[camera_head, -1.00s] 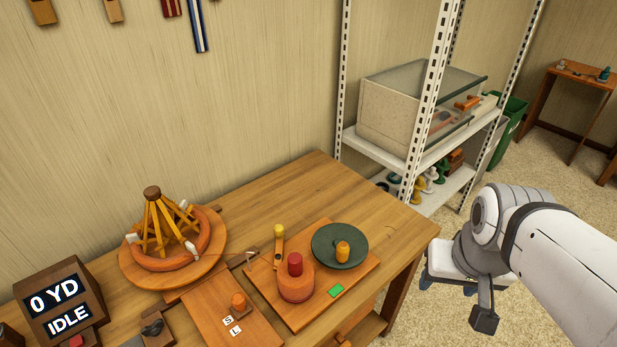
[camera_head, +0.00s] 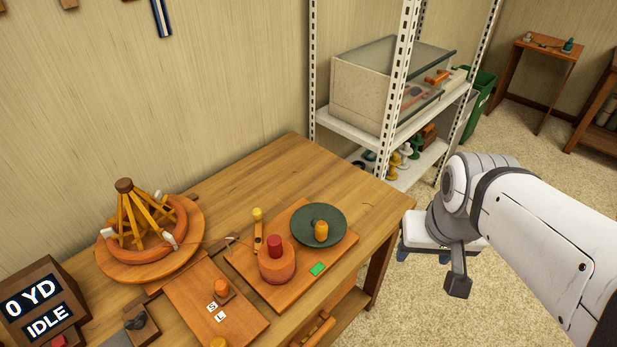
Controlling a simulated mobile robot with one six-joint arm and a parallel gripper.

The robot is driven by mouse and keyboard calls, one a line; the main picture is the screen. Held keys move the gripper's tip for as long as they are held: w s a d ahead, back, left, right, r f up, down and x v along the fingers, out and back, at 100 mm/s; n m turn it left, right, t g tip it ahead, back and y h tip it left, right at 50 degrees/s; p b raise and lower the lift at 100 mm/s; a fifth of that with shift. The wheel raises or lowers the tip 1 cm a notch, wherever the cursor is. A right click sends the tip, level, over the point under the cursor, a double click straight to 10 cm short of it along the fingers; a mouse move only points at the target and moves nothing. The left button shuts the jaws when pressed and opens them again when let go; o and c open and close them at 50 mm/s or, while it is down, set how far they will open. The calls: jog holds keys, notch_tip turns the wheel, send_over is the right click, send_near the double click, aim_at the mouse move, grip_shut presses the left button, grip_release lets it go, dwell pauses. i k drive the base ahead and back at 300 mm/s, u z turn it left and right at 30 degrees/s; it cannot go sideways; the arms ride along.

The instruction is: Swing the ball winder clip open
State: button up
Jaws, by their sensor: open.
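The ball winder is a wooden board (camera_head: 240,258) on the bench. It carries a red-topped round wooden piece (camera_head: 277,262) and a dark green disc (camera_head: 318,222) with an orange knob. What looks like the clip (camera_head: 258,236), a slim wooden arm with a yellow knob at its far end, stands at the board's back left edge.
A wooden swift (camera_head: 140,270) and a display reading "0 YD IDLE" (camera_head: 32,300) are on the left. A board marked S and L (camera_head: 190,312) lies in front. A white metal shelf (camera_head: 352,128) stands behind the bench's right end. The bench's right end (camera_head: 350,190) is bare.

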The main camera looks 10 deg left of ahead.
aim_at(256, 212)
jog(key=u, duration=2.05)
jog(key=k, duration=0.8)
jog(key=z, duration=0.75)
jog(key=i, duration=1)
jog(key=u, duration=0.05)
